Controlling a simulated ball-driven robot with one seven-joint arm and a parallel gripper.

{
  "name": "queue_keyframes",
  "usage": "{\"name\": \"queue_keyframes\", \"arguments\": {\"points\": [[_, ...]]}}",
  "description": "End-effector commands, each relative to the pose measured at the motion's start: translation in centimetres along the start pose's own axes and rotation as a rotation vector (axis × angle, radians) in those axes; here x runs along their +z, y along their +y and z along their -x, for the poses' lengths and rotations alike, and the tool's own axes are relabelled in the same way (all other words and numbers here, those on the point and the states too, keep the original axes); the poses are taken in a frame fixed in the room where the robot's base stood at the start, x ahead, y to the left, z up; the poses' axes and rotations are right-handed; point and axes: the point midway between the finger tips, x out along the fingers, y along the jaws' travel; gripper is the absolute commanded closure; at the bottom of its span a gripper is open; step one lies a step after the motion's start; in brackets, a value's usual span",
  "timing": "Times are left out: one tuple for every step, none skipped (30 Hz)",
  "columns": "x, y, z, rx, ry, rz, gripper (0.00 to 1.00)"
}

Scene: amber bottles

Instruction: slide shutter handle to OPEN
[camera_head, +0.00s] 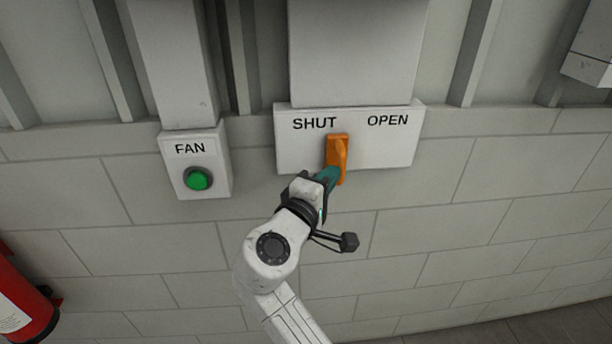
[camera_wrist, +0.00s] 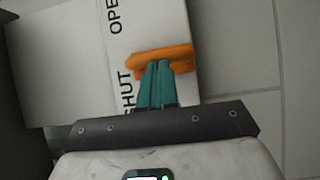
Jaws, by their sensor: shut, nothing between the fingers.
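The orange shutter handle (camera_head: 339,152) stands on a pale wall panel (camera_head: 396,146) marked SHUT on the left and OPEN on the right. In the head view it sits between the two words, just right of SHUT. It also shows in the wrist view as an orange bar (camera_wrist: 160,57) across the fingertips. My gripper (camera_head: 331,176) has teal fingers, closed together, with tips at the handle. In the wrist view my gripper (camera_wrist: 158,66) overlaps the handle's near edge; whether it touches is hard to tell. The handle's slot is hidden.
A FAN box with a green button (camera_head: 198,179) is on the wall to the left. A red fire extinguisher (camera_head: 22,305) stands at the lower left. A grey box (camera_head: 590,55) is at the upper right. The block wall right of the panel is clear.

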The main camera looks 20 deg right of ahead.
Motion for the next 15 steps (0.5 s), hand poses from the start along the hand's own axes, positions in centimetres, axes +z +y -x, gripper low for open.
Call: {"name": "queue_keyframes", "arguments": {"points": [[1.4,0.1,-0.9,-0.002,-0.008,0.0,1.0],[2.0,0.1,-1.3,-0.002,-0.007,0.0,1.0],[2.9,0.1,-1.9,-0.002,-0.008,0.0,1.0],[3.5,0.1,-2.3,-0.001,-0.008,-0.001,1.0],[4.1,0.1,-2.7,-0.002,-0.008,0.0,1.0],[4.8,0.1,-3.2,-0.002,-0.007,0.0,1.0],[5.3,0.1,-3.5,-0.002,-0.007,0.0,1.0],[5.8,0.1,-3.8,-0.001,-0.006,0.0,1.0],[6.4,0.1,-4.3,-0.001,-0.007,0.0,1.0],[6.8,0.1,-4.5,-0.001,-0.006,-0.001,1.0],[7.2,0.1,-4.8,-0.001,-0.005,-0.001,1.0],[7.6,0.1,-5.1,-0.002,-0.005,-0.001,1.0],[7.9,0.1,-5.3,-0.001,-0.005,-0.001,1.0],[8.2,0.1,-5.5,0.0,-0.004,0.0,1.0],[8.4,0.1,-5.6,0.0,-0.004,0.0,1.0]]}}
